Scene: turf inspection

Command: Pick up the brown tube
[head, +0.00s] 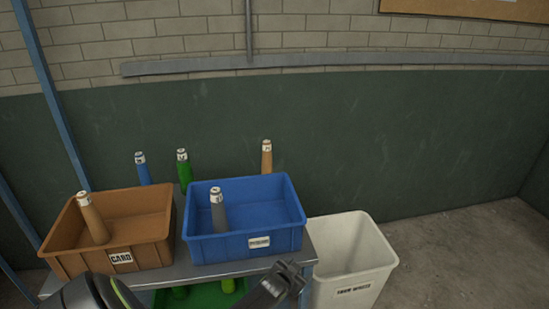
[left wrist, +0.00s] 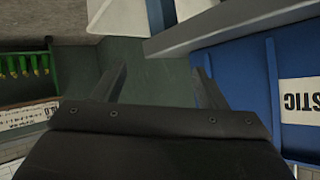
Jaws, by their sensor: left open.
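Two brownish tubes with pale caps show in the head view. One brown tube (head: 95,220) leans inside the brown bin labelled CARD (head: 122,258). The other brown tube (head: 266,157) stands upright behind the blue bin, its lower end hidden by it. My left gripper (head: 291,274) is in front of the table, below the blue bin's right side, away from both tubes. In the left wrist view the left gripper (left wrist: 160,88) is open, with nothing between its fingers. Neither brown tube can be made out there. My right gripper is not in view.
The blue bin (head: 218,246) holds a grey tube (head: 218,212). A blue tube (head: 143,169) and a green tube (head: 184,172) stand behind the bins. A green crate (head: 197,298) with green tubes sits below. A white waste bin (head: 345,285) stands at right.

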